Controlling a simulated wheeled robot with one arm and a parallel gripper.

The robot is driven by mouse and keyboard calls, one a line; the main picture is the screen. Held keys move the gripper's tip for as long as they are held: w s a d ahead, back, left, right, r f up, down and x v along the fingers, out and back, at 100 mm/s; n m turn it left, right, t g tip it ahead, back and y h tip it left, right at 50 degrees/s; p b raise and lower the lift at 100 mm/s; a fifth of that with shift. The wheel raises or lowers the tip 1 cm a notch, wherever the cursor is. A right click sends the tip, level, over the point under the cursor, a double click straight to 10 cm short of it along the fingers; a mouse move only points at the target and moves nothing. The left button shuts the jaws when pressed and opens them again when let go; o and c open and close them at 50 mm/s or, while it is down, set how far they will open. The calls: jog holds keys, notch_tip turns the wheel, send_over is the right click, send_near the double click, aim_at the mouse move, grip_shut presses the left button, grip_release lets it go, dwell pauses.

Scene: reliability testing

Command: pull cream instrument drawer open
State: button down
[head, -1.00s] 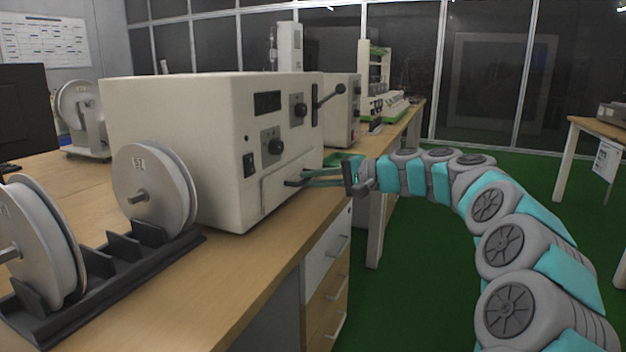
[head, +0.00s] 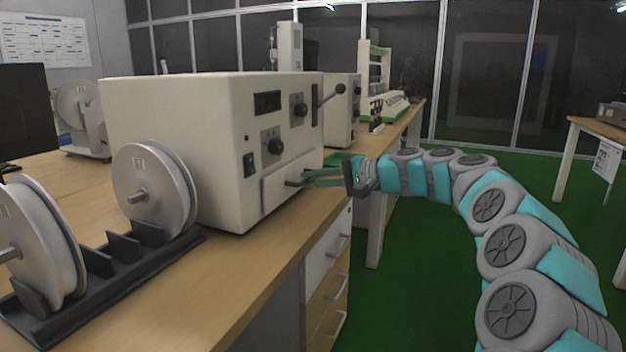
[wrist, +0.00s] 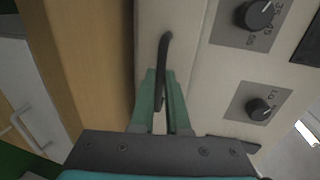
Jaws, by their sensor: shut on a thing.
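The cream instrument (head: 215,140) stands on the wooden bench. Its drawer (head: 274,194) is low on the front face, with a dark bar handle (head: 291,183). The drawer front looks slightly proud of the face; how far is hard to tell. My gripper (head: 308,180) reaches in from the right, its green fingers shut on the handle. In the wrist view the dark handle (wrist: 165,50) runs down between the green fingers (wrist: 160,102), with the cream drawer front (wrist: 190,45) behind it. The fingers partly hide the handle's lower end.
Knobs (head: 272,140) and a lever (head: 328,95) sit above the drawer. Reels (head: 155,190) on a black rack stand left on the bench (head: 240,285). Bench drawers with handles (head: 328,290) lie below. Green floor (head: 410,290) is clear in front.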

jog(key=f+v, duration=0.3)
jog(key=v, duration=1.3)
jog(key=shift+d+f, duration=0.2)
jog(key=shift+d, duration=0.1)
jog(key=c, duration=0.9)
grip_release()
jog(key=v, duration=0.8)
